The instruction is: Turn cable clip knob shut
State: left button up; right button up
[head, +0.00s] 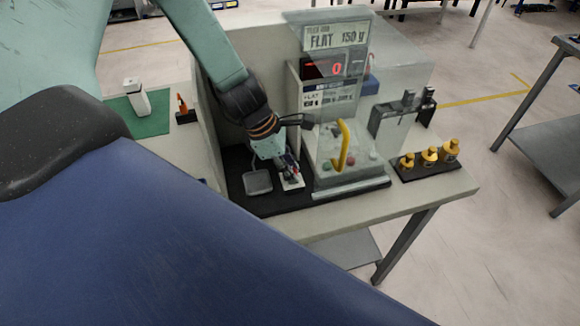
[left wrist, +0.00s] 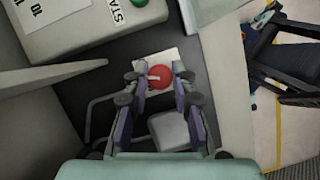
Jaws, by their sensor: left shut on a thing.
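A round red knob (left wrist: 160,76) with a pale bar across it shows in the left wrist view. It sits on a small white plate (left wrist: 166,54), which also shows in the head view (head: 293,184). My left gripper (left wrist: 160,80) has its fingers on either side of the knob and is shut on it. In the head view, my left gripper (head: 288,172) points down at the white plate and hides most of the knob. I cannot make out a cable. My right gripper is in neither view.
A grey pad (head: 257,182) lies left of the plate on a black base. A clear-walled station with a yellow handle (head: 343,146) and sign (head: 335,36) stands close right. Brass weights (head: 430,155) stand farther right. A pale wall (head: 207,125) stands left.

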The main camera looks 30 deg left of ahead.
pick_arm(q)
grip_shut()
jog(key=shift+r+m+g+p, duration=0.2)
jog(key=shift+m+g+p, duration=0.1)
jog(key=shift+m+p, duration=0.5)
jog(key=shift+m+h+p, duration=0.3)
jog(key=shift+m, duration=0.2)
jog(key=shift+w+f+m+g+p, duration=0.15)
jog(key=shift+m+g+p, duration=0.3)
jog(key=shift+m, duration=0.55)
jog(key=o, duration=0.9)
grip_release()
